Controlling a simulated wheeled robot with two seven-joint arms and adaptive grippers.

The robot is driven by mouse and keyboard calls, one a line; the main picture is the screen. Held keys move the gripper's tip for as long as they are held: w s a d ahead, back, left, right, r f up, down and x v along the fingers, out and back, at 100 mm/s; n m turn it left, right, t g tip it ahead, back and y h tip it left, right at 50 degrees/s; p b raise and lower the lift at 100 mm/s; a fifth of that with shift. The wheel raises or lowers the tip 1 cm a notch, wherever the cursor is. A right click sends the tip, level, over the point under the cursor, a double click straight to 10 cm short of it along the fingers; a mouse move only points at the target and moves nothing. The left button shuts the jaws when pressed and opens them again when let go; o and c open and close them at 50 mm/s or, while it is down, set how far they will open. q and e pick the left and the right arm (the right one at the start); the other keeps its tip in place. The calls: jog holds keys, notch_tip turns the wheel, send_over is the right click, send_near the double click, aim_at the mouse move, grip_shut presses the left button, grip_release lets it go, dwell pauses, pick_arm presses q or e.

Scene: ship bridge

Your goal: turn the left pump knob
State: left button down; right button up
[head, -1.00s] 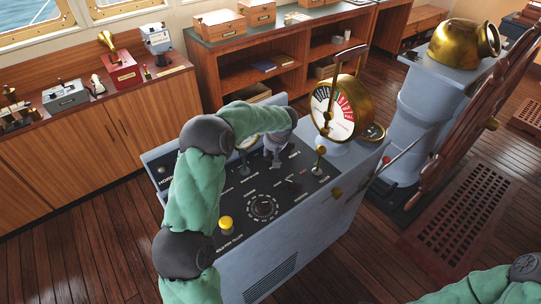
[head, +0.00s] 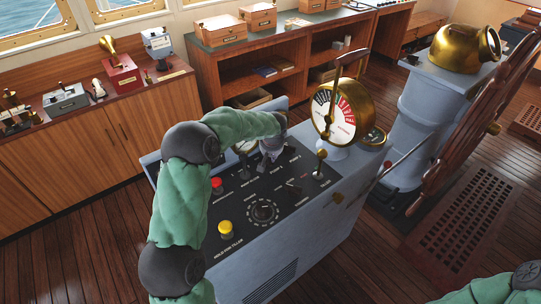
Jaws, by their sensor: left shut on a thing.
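The control console (head: 205,262) stands in the middle of the head view, with a black sloped panel on top. My left gripper (head: 270,155) points down at the far part of this panel, in the row of pump controls. It is shut on a small knob there, taken to be the left pump knob, which the fingers mostly hide. My left arm reaches in over the panel's left side and covers part of it. Only a green piece of my right arm shows at the bottom right; its gripper is out of view.
The panel also bears a red button (head: 217,185), a yellow button (head: 225,228), a round dial (head: 263,211) and a brass lever (head: 319,165). A brass telegraph (head: 340,112) rises at the console's far right. A wooden wheel (head: 470,135) stands at the right.

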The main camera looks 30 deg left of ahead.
pick_arm(q)
jog(key=shift+r, duration=0.1)
jog(key=c, duration=1.1)
grip_release()
jog(key=v, duration=1.1)
jog(key=shift+s+d+r, duration=0.1)
jog(key=shift+d+r, duration=0.1)
jog(key=shift+r, duration=0.15)
